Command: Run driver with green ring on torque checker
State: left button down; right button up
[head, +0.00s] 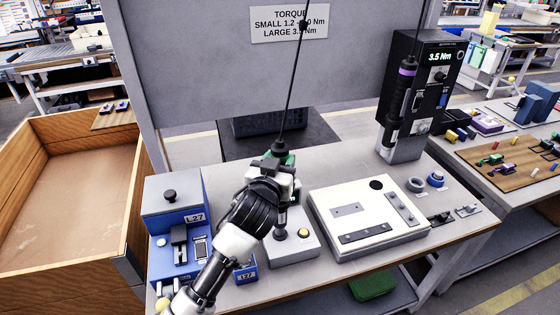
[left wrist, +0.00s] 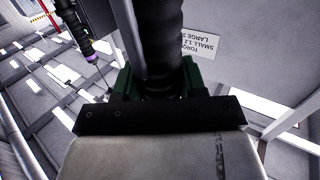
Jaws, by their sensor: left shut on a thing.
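My left gripper (head: 272,172) is shut on a dark driver that hangs from a cable. The driver's green ring (head: 286,158) shows just above the gripper. The driver's dark body (left wrist: 162,40) runs between the fingers in the left wrist view. Its lower part points down at a small grey box (head: 295,248) with a yellow button, which looks like the torque checker. I cannot tell whether the tip touches it. A second driver, with a purple ring (head: 407,71), hangs at the right; it also shows in the left wrist view (left wrist: 78,35). My right gripper is not in view.
A black unit (head: 441,95) reading 3.5 Nm stands behind the purple-ringed driver. A white fixture plate (head: 365,222) lies right of the grey box. A blue box marked L27 (head: 172,205) is at the left. A torque sign (head: 289,23) is on the panel.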

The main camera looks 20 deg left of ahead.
aim_at(279, 146)
pick_arm(q)
jog(key=shift+s+f+b, duration=0.1)
jog(key=shift+f+b, duration=0.2)
jog(key=shift+f, duration=0.3)
dwell(0.8)
notch_tip(279, 146, up, 6)
jog(key=p, duration=0.6)
jog(key=shift+r, duration=0.2)
jog(key=shift+f, duration=0.15)
